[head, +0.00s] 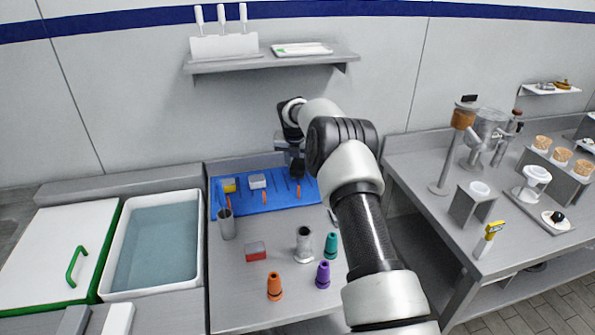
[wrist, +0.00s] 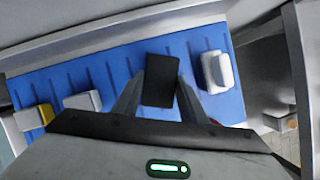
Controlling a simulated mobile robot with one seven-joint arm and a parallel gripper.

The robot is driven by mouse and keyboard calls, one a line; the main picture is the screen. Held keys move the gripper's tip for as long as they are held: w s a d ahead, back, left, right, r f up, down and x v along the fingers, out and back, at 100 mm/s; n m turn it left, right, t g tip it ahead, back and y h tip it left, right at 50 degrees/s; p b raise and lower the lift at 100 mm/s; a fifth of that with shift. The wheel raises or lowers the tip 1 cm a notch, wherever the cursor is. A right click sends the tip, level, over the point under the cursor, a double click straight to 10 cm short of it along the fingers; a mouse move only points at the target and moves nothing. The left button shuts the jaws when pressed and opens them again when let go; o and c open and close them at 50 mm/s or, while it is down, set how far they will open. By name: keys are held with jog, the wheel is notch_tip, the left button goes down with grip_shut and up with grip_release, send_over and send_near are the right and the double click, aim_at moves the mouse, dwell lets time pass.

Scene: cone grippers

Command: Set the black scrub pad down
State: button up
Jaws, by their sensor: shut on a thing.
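The black scrub pad (wrist: 161,80) is a dark block between the two fingers of my gripper (wrist: 160,100) in the wrist view. The fingers are shut on it. In the head view, my gripper (head: 296,166) is over the back right part of the blue mat (head: 285,203), with the dark pad under it. The blue mat (wrist: 125,65) fills much of the wrist view behind the pad. I cannot tell whether the pad touches the mat.
On the mat are a yellow-and-grey block (head: 229,185), a grey-white block (head: 257,181) and, right of my gripper, a white piece (wrist: 216,72). A metal cup (head: 227,225), red-and-grey block (head: 256,251) and coloured cones (head: 274,287) stand nearer. A water basin (head: 202,235) is left.

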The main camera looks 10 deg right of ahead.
jog(key=shift+f, duration=1.25)
jog(key=shift+f, duration=0.2)
jog(key=o, duration=1.1)
